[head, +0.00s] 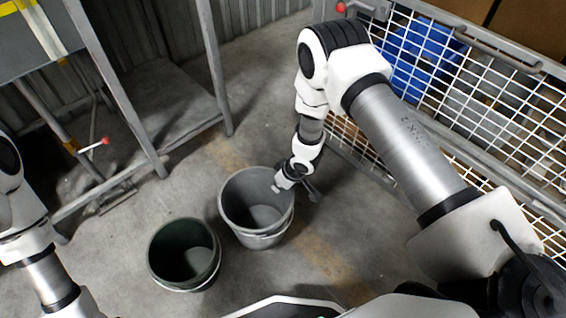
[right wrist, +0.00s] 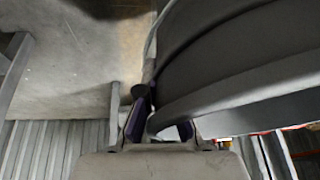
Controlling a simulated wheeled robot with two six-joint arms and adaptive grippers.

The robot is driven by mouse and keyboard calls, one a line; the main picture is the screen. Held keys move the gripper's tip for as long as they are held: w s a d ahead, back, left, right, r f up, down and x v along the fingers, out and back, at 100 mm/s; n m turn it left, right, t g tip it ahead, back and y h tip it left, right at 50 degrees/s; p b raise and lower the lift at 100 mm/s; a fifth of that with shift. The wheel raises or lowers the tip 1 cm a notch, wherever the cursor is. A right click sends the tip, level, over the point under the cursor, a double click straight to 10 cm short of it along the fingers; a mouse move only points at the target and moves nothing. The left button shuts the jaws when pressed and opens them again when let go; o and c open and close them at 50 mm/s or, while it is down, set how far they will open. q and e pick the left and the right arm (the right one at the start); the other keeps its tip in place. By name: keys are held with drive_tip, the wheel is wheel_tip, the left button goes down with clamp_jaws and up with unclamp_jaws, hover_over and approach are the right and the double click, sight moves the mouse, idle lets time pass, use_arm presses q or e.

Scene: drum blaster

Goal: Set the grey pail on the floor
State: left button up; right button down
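The grey pail (head: 240,222) is upright in the middle of the head view, its open top facing up. My right gripper (head: 280,185) is at the right side of its rim. In the right wrist view, the pail's curved wall (right wrist: 235,65) fills the upper right. The dark fingers of my right gripper (right wrist: 162,122) lie either side of the rim and look closed on it. I cannot tell whether the pail's base touches the floor (head: 130,240). My left arm shows at the left edge, but its gripper is out of view.
A dark green pail (head: 184,254) stands close to the left of the grey one. A grey metal frame (head: 130,105) stands at the upper left. A wire mesh cage (head: 480,80) with a blue item (head: 425,50) stands at the right.

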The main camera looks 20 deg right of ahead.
sight(280, 204)
drive_tip(key=shift+d+f, duration=0.1)
drive_tip(key=shift+f, duration=0.1)
drive_tip(key=shift+f+b, duration=0.15)
drive_tip(key=shift+b, duration=0.15)
wheel_tip(280, 204, down, 8)
drive_tip(key=b, duration=0.7)
drive_tip(key=shift+b, duration=0.4)
drive_tip(key=shift+f+b, duration=0.35)
drive_tip(key=shift+f, duration=0.9)
drive_tip(key=c, duration=1.2)
unclamp_jaws()
drive_tip(key=shift+c, duration=0.2)
drive_tip(key=shift+s, duration=0.1)
